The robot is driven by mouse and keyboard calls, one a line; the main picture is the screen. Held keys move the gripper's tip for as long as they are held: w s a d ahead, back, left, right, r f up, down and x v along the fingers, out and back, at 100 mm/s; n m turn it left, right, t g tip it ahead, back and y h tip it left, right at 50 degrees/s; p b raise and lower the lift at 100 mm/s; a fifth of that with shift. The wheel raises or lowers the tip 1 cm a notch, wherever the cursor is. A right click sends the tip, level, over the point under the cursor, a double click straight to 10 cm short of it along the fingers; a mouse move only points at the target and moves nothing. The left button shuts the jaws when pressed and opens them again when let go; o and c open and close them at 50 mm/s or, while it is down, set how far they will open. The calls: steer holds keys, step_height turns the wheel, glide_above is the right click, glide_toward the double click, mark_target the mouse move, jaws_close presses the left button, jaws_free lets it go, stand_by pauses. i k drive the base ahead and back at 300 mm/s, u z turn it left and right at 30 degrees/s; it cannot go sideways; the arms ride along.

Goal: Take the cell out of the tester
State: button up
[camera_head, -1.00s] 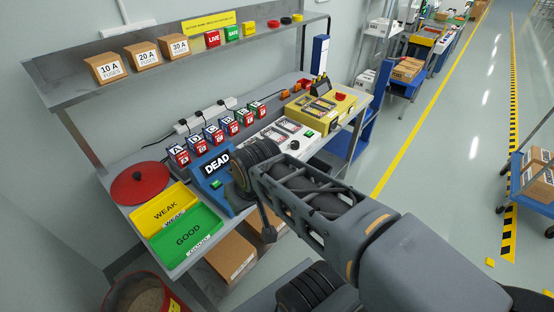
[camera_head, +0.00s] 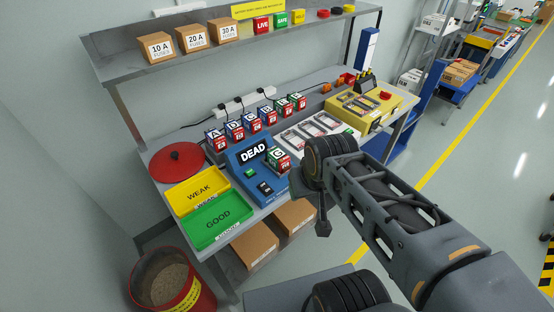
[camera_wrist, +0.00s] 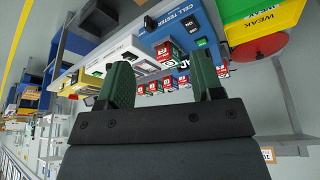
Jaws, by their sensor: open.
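The blue tester (camera_head: 243,162) stands on the bench with its display reading DEAD. A cell marked G (camera_head: 279,158), red and white with a green top, stands at the tester's right side; I see no gap between them. In the wrist view the tester (camera_wrist: 199,31) is upside down, and a red cell (camera_wrist: 165,50) shows in front of it, between my fingers. My gripper (camera_wrist: 163,75) is open and empty, its two green fingers apart and short of the cell. In the head view my arm hides most of the gripper.
Several cells (camera_head: 256,121) stand in a row behind the tester. A white unit (camera_head: 312,128) and a yellow case (camera_head: 376,108) are to the right. A shelf (camera_head: 190,62) overhangs behind.

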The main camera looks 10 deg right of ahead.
mark_target(277, 158)
steer(key=k, duration=0.5)
steer(key=u, duration=1.3)
steer(key=i, duration=0.5)
steer(key=z, duration=1.25)
